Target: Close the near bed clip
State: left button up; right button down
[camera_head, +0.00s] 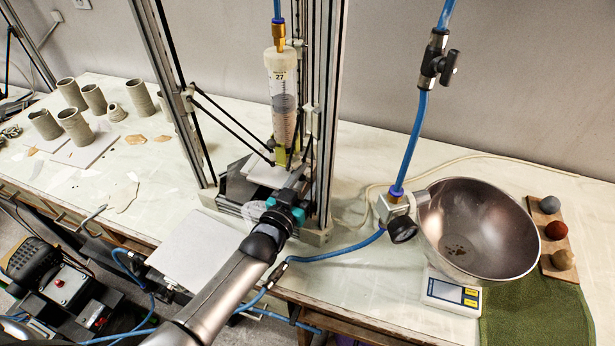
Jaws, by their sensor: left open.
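The delta clay printer (334,120) stands on the bench with its tall metal columns. Its pale bed plate (262,172) lies low between the columns, under the clay tube (283,100). My left gripper (296,178) reaches in from below to the bed's near right edge. It is open. The near bed clip cannot be made out; my gripper and wrist cover that edge, and contact with a clip cannot be told. My right gripper is not in view.
Printer columns and thin diagonal rods crowd my gripper. A blue hose (340,250) runs beside my arm to a valve (401,228). A metal bowl (480,225) sits on a scale (452,296) at right. Several clay cylinders (140,97) stand at left. A pale board (192,262) lies left of my arm.

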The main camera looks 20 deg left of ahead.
pick_arm(q)
jog(key=s+a, duration=0.2)
jog(key=s, duration=1.3)
jog(key=shift+a+p, duration=0.2)
jog(key=shift+p, duration=0.15)
